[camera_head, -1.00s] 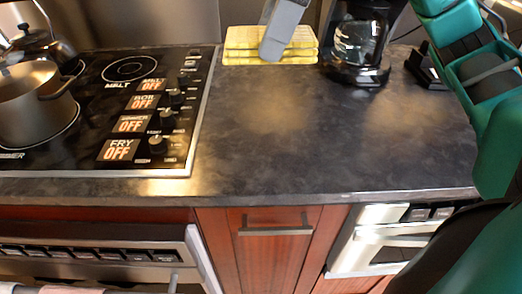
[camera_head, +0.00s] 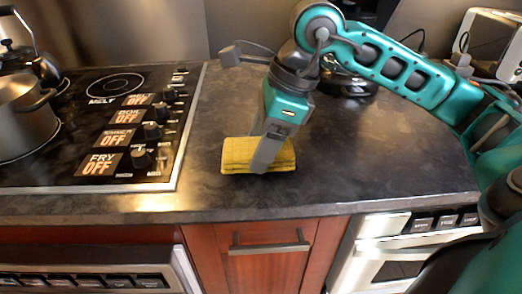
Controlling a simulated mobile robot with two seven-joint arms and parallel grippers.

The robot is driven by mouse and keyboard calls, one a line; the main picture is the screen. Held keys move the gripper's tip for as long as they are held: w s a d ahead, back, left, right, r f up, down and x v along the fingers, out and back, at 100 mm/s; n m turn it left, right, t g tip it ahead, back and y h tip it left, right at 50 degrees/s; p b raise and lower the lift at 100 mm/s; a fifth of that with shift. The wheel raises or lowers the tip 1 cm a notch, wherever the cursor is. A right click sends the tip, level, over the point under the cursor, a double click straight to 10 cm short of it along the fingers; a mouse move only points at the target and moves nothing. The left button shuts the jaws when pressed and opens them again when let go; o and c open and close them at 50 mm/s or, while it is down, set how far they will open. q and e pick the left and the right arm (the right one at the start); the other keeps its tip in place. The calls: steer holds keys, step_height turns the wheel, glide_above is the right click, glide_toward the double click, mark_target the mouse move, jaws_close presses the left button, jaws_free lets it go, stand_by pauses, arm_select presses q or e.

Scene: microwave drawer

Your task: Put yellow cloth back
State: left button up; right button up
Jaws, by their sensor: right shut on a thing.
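The yellow cloth (camera_head: 238,153) is a folded, flat pad over the middle of the dark countertop (camera_head: 345,160), to the right of the stove. My right gripper (camera_head: 263,162) points down at it and is shut on it; the grey fingers cover part of its middle. I cannot tell whether the cloth touches the counter or is held just above it. My left gripper is not in view.
The stove (camera_head: 100,130) with a pot (camera_head: 22,120) and a kettle (camera_head: 32,65) is on the left. A coffee maker (camera_head: 352,82) stands behind my right arm. A wooden drawer (camera_head: 268,255) is below the counter edge. The counter right of the cloth is clear.

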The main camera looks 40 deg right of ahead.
steer(key=shift+f, duration=0.9)
steer(key=o, duration=1.1)
